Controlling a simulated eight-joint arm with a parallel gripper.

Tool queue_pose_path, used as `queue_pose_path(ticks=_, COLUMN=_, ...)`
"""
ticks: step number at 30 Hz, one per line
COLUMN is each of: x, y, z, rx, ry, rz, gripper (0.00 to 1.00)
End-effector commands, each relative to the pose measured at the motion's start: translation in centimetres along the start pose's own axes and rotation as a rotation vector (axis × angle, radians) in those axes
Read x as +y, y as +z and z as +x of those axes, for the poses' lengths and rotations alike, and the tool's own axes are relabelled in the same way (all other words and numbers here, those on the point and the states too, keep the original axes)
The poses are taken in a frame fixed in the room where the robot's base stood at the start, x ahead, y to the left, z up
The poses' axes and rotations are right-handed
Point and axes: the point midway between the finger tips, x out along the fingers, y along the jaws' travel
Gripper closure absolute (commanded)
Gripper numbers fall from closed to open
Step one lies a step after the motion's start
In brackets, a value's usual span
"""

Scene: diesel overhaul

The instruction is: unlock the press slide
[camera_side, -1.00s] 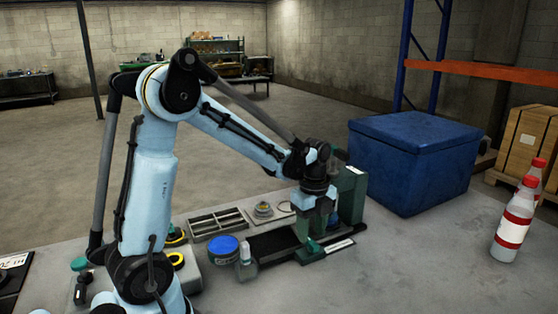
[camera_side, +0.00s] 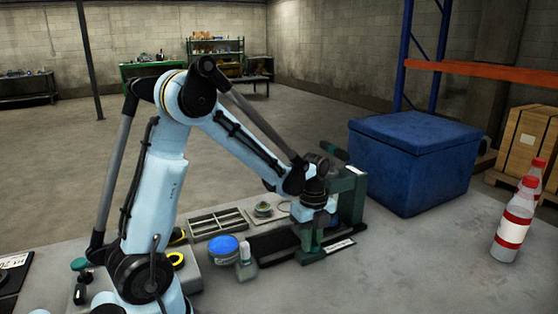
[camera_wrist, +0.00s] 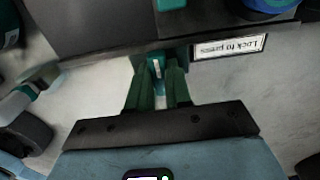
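The press, a green frame (camera_side: 352,195) with a black slide rail (camera_side: 275,243), stands on the bench left of the blue bin. A white label (camera_side: 340,246) lies at its front edge. In the wrist view the label (camera_wrist: 229,46) appears upside down and reads "Lock to press". My gripper (camera_side: 311,238) points down at the press, close beside the label. In the wrist view the two dark green fingers of my gripper (camera_wrist: 157,80) stand on either side of a narrow teal piece (camera_wrist: 157,68), apparently the lock. I cannot tell whether they grip it or only surround it.
A blue round container (camera_side: 223,245) and a small clear bottle (camera_side: 246,262) stand left of the rail. A grey slotted tray (camera_side: 217,222) lies behind them. A large blue bin (camera_side: 415,160) is close on the right. Bottles (camera_side: 514,225) stand farther right, with bare bench between.

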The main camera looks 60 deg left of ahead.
Motion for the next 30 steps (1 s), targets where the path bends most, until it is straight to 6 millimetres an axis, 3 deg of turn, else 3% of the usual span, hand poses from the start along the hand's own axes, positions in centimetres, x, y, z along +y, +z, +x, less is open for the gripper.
queue_pose_path(ticks=8, x=-0.01, y=0.00, z=-0.02, rx=0.000, ry=0.000, rz=-0.033, gripper=1.00)
queue_pose_path(ticks=18, x=-0.02, y=0.00, z=-0.03, rx=0.000, ry=0.000, rz=-0.390, gripper=1.00)
queue_pose_path(ticks=30, x=-0.02, y=0.00, z=-0.04, rx=0.000, ry=0.000, rz=-0.438, gripper=1.00)
